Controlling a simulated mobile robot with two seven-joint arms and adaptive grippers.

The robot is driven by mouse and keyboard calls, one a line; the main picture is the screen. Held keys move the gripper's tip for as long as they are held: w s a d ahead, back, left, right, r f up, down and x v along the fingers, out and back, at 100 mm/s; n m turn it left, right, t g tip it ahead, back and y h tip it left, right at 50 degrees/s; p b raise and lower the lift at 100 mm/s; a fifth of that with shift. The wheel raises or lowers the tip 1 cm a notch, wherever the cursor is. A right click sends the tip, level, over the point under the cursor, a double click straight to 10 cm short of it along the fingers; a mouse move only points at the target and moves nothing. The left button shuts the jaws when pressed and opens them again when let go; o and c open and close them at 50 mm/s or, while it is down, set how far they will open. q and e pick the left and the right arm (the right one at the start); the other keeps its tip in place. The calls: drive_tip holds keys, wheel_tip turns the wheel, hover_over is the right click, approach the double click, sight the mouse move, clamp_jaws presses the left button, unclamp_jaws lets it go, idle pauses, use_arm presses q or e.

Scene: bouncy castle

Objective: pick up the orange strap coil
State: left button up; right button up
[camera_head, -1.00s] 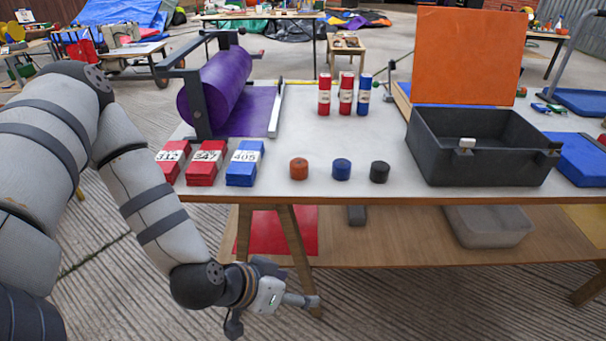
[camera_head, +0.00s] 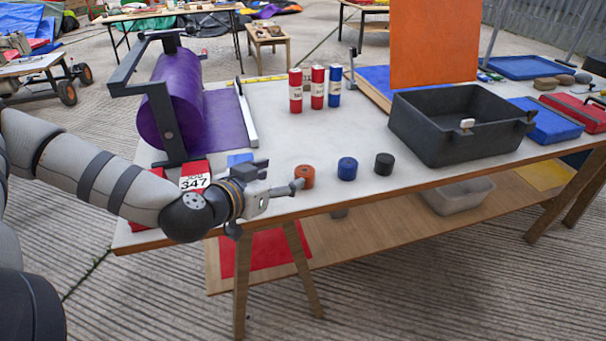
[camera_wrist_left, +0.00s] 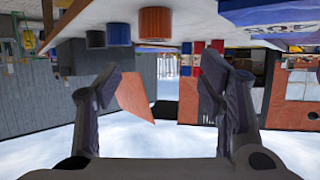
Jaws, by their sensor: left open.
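The orange strap coil (camera_head: 305,176) stands on the white table top near its front edge, left of the blue coil (camera_head: 347,168) and the black coil (camera_head: 384,163). My left gripper (camera_head: 282,177) is open, at the table's front edge just left of the orange coil; one fingertip overlaps the coil's left side in the head view. In the upside-down wrist view, the orange coil (camera_wrist_left: 155,24) shows at the top, past the open, empty fingers (camera_wrist_left: 163,78). Whether a finger touches it, I cannot tell. My right gripper is not in view.
Red packs (camera_head: 195,178) and a blue pack (camera_head: 240,158) lie partly hidden behind my left arm. A purple roll (camera_head: 172,105) stands at the left. Red and blue cylinders (camera_head: 317,88) stand behind the coils. A dark open box (camera_head: 450,140) is at right.

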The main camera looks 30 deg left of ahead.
sight(304, 171)
use_arm(q)
drive_tip(key=b+x, duration=0.1)
drive_tip(key=x, duration=0.2)
drive_tip(key=b+x, duration=0.1)
drive_tip(key=x, duration=0.3)
drive_tip(key=f+b+x, duration=0.1)
drive_tip(key=x, duration=0.3)
drive_tip(key=shift+s+d, duration=0.25)
drive_tip(key=shift+d, duration=0.15)
drive_tip(key=shift+w, duration=0.15)
drive_tip(key=shift+r, duration=0.2)
drive_tip(key=shift+c, duration=0.4)
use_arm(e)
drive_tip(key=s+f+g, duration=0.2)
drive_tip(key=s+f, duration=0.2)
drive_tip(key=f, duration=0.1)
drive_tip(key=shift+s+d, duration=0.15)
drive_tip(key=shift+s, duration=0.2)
use_arm(q)
drive_tip(key=c, duration=1.2)
